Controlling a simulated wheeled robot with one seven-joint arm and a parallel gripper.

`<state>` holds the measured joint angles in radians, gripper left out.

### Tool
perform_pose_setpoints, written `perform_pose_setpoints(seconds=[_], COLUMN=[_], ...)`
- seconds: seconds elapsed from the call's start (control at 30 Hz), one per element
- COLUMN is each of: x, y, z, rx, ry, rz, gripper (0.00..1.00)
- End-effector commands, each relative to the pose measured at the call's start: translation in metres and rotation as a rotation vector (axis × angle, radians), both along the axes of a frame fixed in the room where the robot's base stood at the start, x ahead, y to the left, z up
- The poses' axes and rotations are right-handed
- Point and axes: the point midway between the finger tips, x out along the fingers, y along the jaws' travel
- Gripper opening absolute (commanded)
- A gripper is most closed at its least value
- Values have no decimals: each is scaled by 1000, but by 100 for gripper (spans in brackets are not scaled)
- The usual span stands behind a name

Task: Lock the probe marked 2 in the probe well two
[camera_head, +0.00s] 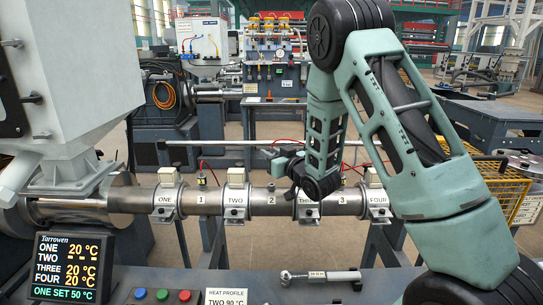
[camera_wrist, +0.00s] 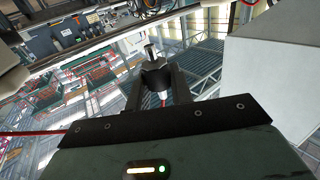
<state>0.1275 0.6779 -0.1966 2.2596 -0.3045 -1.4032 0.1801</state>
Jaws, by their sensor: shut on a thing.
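The metal barrel (camera_head: 205,201) runs across the head view with white labels ONE, 1, TWO, 2, THREE, 3 and FOUR. The spot labelled 2 (camera_head: 272,200), between the TWO and THREE bands, has no red-wired probe standing in it. My gripper (camera_head: 268,152) is above and behind the barrel near that spot, turned left. In the wrist view, my gripper (camera_wrist: 160,80) is shut on a dark cylindrical probe (camera_wrist: 155,75) with a shiny metal tip; a red cable shows behind it. No mark is legible on the probe.
Red-wired probes stand at 1 (camera_head: 202,179) and 3 (camera_head: 343,181). A display (camera_head: 72,267) shows no value for TWO. A wrench-like tool (camera_head: 322,275) lies on the front bench. A grey hopper (camera_head: 75,80) stands at left; a horizontal rail (camera_head: 215,143) runs behind the barrel.

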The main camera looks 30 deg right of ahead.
Motion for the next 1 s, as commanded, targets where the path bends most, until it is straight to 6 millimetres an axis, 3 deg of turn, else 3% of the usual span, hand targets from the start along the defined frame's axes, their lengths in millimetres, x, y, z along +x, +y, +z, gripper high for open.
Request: perform_pose_setpoints(seconds=[0.27,0.8,1.0], x=[-1,-1,-1], y=[0,0,0], z=[-2,-51,-58], rx=[-1,-1,-1], ry=[-2,-1,-1], rz=[-3,-3,-2], gripper=[0,0,0])
